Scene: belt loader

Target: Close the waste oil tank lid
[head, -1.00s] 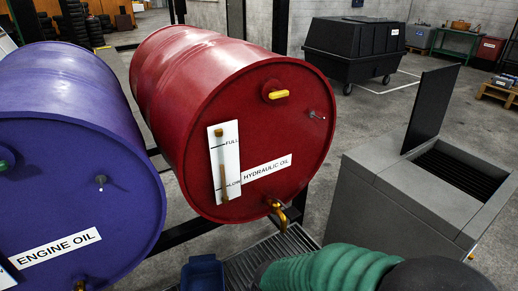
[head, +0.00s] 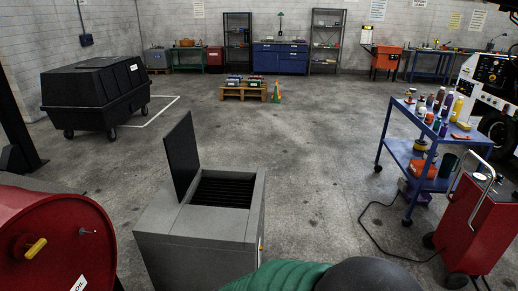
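The waste oil tank (head: 200,233) is a grey box at the lower middle-left of the head view. Its dark lid (head: 182,157) stands raised, nearly upright, at the left side of the opening. The opening shows a dark slatted grate (head: 222,191). A green ribbed sleeve and a dark rounded part at the bottom edge look like part of my own arm. Neither of my grippers is in view.
A red hydraulic oil drum (head: 60,245) is at the lower left. A black wheeled bin (head: 98,90) stands behind it. A blue cart (head: 425,140) with bottles and a red wheeled machine (head: 470,225) are at right. The floor beyond the tank is open.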

